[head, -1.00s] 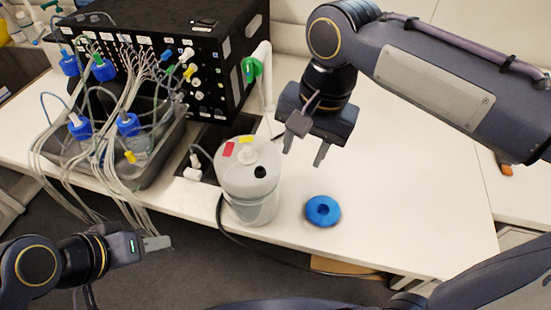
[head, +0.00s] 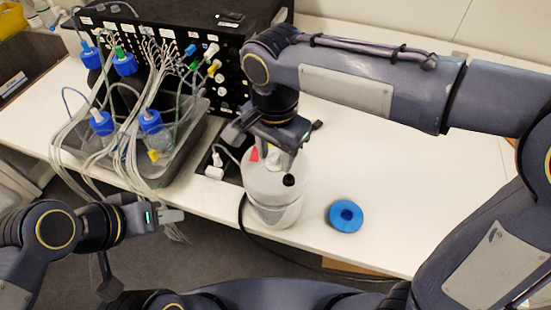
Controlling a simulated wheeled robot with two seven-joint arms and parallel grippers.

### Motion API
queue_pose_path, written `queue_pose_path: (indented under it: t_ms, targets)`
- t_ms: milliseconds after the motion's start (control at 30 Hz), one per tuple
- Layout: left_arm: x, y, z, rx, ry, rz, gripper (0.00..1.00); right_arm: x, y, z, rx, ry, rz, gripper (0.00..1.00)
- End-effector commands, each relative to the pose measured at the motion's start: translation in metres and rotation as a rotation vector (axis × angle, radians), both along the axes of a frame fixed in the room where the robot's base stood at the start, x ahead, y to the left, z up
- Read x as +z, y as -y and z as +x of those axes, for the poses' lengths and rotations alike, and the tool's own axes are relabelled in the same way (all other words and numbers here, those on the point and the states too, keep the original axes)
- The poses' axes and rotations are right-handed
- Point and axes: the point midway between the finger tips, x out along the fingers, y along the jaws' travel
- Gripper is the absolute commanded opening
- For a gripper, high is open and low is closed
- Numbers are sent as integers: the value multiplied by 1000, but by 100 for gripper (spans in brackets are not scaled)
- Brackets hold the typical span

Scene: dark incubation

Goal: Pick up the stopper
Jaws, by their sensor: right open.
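A white carboy (head: 272,200) stands near the table's front edge. On its top sit a small white stopper-like piece (head: 274,160), mostly hidden by my right gripper, and a black piece (head: 289,180). My right gripper (head: 275,157) points down over the carboy's top, open, with its fingers around the white piece; I cannot tell whether they touch it.
A black device (head: 240,75) with many tubes stands behind. A grey tray (head: 190,155) with blue-capped bottles (head: 152,122) stands to the left. A dark cable (head: 241,215) runs past the carboy over the front edge. The table (head: 400,180) to the right is clear.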

Motion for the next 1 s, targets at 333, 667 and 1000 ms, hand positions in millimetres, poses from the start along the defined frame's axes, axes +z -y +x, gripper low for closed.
queue_pose_path:
  t_ms: [333,667,1000]
  targets:
    - [0,0,0,0,0,0,36,0,0,0,0,1,1,21]
    - [0,0,0,0,0,0,36,0,0,0,0,1,1,15]
    - [0,0,0,0,0,0,36,32,0,1,0,5,4,15]
